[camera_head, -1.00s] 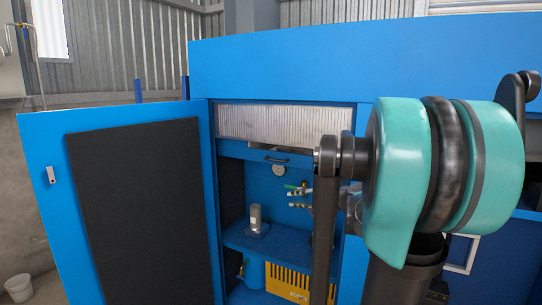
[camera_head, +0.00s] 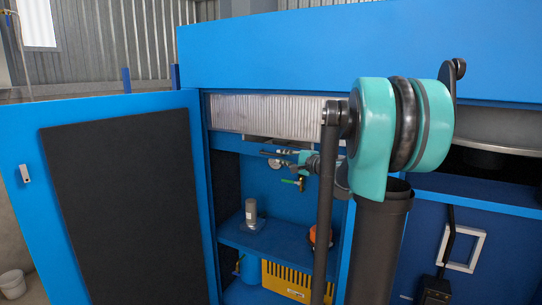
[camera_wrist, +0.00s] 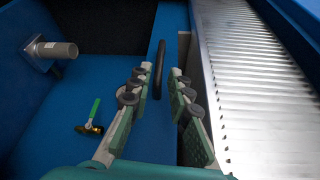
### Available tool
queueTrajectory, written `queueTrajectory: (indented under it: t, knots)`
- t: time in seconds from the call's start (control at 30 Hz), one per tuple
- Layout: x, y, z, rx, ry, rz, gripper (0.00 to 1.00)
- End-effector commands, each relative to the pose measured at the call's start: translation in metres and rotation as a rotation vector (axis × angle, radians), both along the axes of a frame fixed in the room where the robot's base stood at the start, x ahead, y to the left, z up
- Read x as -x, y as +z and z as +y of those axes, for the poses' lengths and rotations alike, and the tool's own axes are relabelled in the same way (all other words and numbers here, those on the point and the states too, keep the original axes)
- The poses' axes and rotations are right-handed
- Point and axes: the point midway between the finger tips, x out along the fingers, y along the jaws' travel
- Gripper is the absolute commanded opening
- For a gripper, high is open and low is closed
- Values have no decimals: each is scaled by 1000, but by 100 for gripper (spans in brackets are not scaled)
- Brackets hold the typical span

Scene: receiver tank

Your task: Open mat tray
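The mat tray (camera_head: 228,143) is a blue strip-like front below a ribbed pale mat (camera_head: 270,113) inside the blue cabinet. The mat also shows in the wrist view (camera_wrist: 250,70). A black bar handle (camera_wrist: 160,62) stands on the tray front and lies in the picture between my fingers. Whether the fingers touch it cannot be told. My gripper (camera_wrist: 157,76) is open and empty; in the head view it (camera_head: 266,157) reaches left to the tray front. There it hides most of the handle.
The cabinet door (camera_head: 25,230) stands open at left. The cabinet's side wall is close to my gripper.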

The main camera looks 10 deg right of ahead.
Motion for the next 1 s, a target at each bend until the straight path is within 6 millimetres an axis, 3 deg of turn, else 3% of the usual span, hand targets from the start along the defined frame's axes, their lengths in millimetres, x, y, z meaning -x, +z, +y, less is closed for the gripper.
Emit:
queueTrajectory:
  t: [0.2,0.4,0.8,1.0]
  knots:
    - [-35,-4,23,1,2,0,19]
    - [-55,-6,34,1,0,1,19]
    - [-62,-6,39,1,0,1,19]
    - [-62,-6,38,2,-1,0,0]
